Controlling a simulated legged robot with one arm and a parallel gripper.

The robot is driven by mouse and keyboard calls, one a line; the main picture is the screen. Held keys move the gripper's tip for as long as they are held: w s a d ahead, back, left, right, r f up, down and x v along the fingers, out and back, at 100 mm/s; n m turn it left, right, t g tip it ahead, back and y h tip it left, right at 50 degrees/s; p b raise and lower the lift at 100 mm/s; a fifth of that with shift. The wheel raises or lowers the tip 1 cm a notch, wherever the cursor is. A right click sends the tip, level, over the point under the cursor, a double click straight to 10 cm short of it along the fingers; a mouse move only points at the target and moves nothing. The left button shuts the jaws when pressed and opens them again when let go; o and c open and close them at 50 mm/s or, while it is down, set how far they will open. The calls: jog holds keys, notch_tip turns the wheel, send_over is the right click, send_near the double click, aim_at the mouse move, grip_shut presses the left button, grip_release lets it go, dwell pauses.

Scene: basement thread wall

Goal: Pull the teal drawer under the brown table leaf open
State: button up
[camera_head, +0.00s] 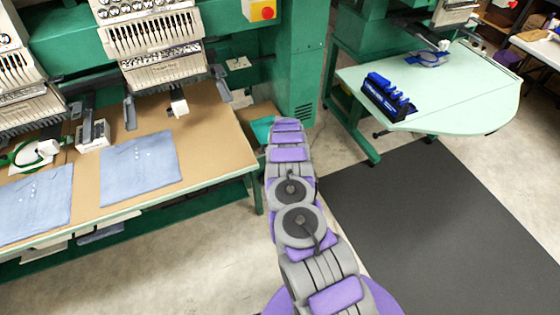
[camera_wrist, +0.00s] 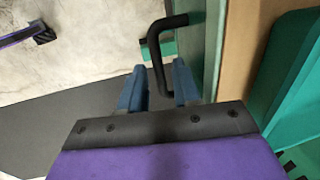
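In the wrist view, a black bar handle (camera_wrist: 152,46) stands out from a narrow green-teal panel (camera_wrist: 209,45), which looks like the drawer front. My gripper (camera_wrist: 159,84) is open, with one blue finger on each side of the handle's lower end. Gaps show between handle and fingers. A brown strip (camera_wrist: 238,45) runs beside the panel, with a teal surface (camera_wrist: 283,85) to its right; I cannot tell how far the drawer is out. In the head view, a teal piece (camera_head: 261,129) shows left of my arm's far end, which hides the handle and gripper.
A brown worktable (camera_head: 215,150) with blue cloths (camera_head: 140,168) and embroidery machine heads (camera_head: 155,50) fills the left. A pale green table (camera_head: 465,85) with a blue-black rack (camera_head: 387,97) stands at the right. A dark mat (camera_head: 440,210) lies clear on the floor.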

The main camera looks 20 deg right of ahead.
grip_shut()
jog(key=shift+s, duration=0.15)
dwell(0.4)
jog(key=s+p, duration=0.4)
jog(key=s, duration=0.7)
jog(key=shift+s, duration=0.4)
jog(key=shift+o, duration=0.9)
grip_release()
jog(key=shift+r, duration=0.1)
jog(key=s+r+p, duration=0.3)
jog(key=r+p, duration=0.5)
jog(key=r, duration=0.9)
